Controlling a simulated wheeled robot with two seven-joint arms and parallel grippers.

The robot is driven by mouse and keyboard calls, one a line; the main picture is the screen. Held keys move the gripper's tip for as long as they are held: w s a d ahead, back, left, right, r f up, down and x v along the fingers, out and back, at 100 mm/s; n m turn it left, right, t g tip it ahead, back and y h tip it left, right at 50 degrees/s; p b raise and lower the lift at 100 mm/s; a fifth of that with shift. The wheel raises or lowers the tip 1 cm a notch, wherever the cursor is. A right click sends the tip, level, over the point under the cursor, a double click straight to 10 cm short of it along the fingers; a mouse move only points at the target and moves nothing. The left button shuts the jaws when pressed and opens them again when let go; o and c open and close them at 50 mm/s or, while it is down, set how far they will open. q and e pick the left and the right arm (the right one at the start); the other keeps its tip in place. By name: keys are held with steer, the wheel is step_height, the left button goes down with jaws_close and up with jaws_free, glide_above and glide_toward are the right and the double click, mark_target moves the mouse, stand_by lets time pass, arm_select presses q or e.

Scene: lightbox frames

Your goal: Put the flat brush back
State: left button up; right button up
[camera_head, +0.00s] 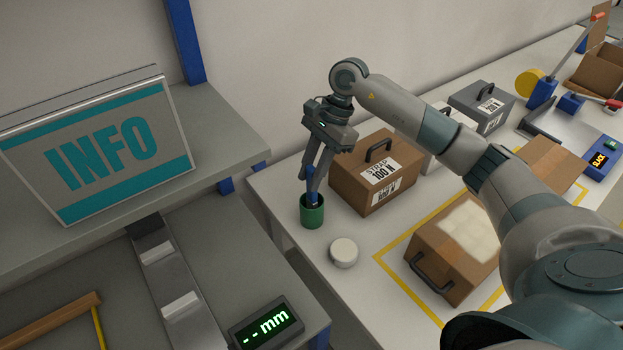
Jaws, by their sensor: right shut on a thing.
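My right gripper (311,190) points down over a green cup (312,214) near the left end of the white table. Its fingers are shut on a thin blue piece (313,200) at the cup's mouth, which looks like the flat brush. Most of the brush is hidden by the fingers and the cup wall. I cannot tell whether the brush touches the cup. My left gripper is not in view.
A white round lid (344,252) lies in front of the cup. A brown case (377,178) stands close to the right. Another brown case (428,262) lies within yellow lines. An INFO sign (105,150) and a mm display (266,325) are at left.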

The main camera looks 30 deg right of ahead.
mark_target(312, 198)
step_height(312, 198, down, 2)
steer(key=shift+p, duration=0.4)
steer(key=shift+f, duration=0.4)
steer(key=o, duration=1)
steer(key=shift+o, duration=0.2)
